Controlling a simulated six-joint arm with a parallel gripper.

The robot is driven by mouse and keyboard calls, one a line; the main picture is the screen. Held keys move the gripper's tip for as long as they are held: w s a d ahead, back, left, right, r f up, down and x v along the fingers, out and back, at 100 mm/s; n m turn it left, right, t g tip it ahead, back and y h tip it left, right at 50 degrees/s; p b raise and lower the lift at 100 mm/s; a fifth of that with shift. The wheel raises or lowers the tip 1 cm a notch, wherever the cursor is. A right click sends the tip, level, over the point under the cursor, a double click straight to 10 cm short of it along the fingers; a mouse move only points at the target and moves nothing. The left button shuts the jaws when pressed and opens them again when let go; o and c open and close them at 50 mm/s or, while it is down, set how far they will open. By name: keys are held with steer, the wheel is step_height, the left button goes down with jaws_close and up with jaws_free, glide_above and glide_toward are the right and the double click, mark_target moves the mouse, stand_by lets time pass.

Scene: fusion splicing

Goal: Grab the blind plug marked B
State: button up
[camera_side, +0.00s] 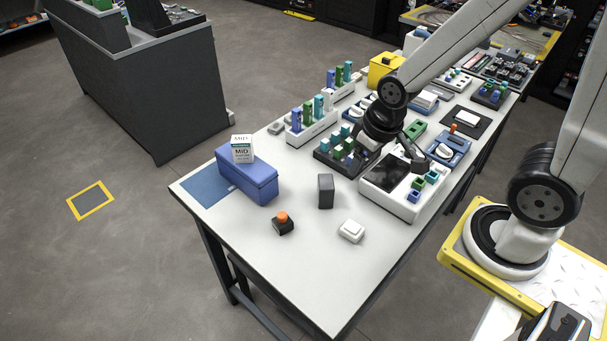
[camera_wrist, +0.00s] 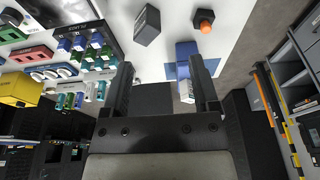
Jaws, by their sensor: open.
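A black tray (camera_side: 350,175) holds several teal, green and blue plugs in rows; its plugs also show at upper left in the wrist view (camera_wrist: 97,53). A white unit (camera_side: 392,203) with a dark panel has a few green, teal and blue pieces (camera_side: 414,196) on its right side. I cannot read a letter B on any plug, so I cannot tell which is the one marked B. My gripper (camera_side: 392,166) is above the table between the tray and the white unit. In the wrist view its fingers (camera_wrist: 160,68) are apart with nothing held between them.
A blue case (camera_side: 247,178) with a white box (camera_side: 242,149) on top stands at the left. A dark block (camera_side: 325,191), an orange-topped button (camera_side: 283,222) and a white switch (camera_side: 351,231) stand nearer the front. White racks of tall plugs (camera_side: 311,131) stand behind. The front table corner is clear.

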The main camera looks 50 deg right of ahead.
steer(key=shift+f, duration=0.1)
steer(key=m, duration=0.1)
steer(key=m+t+y, duration=0.5)
steer(key=m+y, duration=0.6)
steer(key=m, duration=1.3)
glide_above(281, 215)
steer(key=s+d, duration=0.2)
steer(key=d, duration=0.1)
step_height(281, 215, down, 12)
steer(key=shift+w+a, duration=0.1)
steer(key=shift+a, duration=0.05)
steer(key=shift+f, duration=0.15)
steer(key=shift+f, duration=3.05)
